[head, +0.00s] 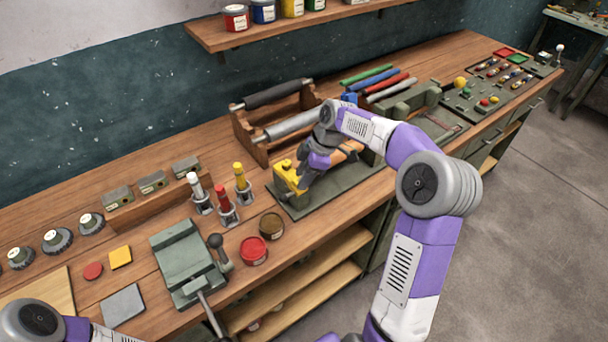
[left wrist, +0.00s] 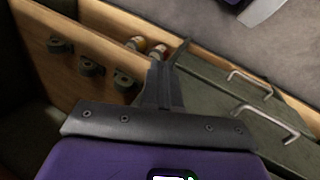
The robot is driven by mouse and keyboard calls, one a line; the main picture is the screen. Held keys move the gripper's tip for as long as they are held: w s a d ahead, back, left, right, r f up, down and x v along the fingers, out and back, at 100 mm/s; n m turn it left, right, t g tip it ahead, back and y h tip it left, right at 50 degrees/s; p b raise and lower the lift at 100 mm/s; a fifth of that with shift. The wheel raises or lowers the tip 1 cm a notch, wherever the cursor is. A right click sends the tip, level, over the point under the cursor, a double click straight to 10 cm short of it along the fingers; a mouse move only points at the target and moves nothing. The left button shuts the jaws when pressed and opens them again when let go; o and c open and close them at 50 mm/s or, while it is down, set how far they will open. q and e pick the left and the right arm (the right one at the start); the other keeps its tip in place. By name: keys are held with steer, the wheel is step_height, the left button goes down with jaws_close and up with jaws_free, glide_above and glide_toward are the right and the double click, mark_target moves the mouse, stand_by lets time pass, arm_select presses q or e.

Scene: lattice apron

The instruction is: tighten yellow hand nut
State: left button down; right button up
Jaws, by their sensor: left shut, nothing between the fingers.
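A yellow part (head: 288,178), which looks like the yellow hand nut, stands on a dark green base plate (head: 343,193) at the middle of the bench. My right gripper (head: 302,185) is close against its right side, with the arm reaching in from the right. Its fingertips are small and partly hidden by the wrist, so I cannot tell whether they grip the yellow part. My left gripper (left wrist: 166,82) is shut and empty in the left wrist view, in front of drawers and wooden shelving. It is out of the head view.
A grey vise (head: 185,262) stands at the front edge, beside a red tin (head: 254,251). A wooden rack with rollers (head: 290,124) stands behind the plate. Paint-tube-like holders (head: 240,180) stand left of it. Metal drawer handles (left wrist: 268,122) show in the left wrist view.

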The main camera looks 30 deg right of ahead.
steer(key=c, duration=0.4)
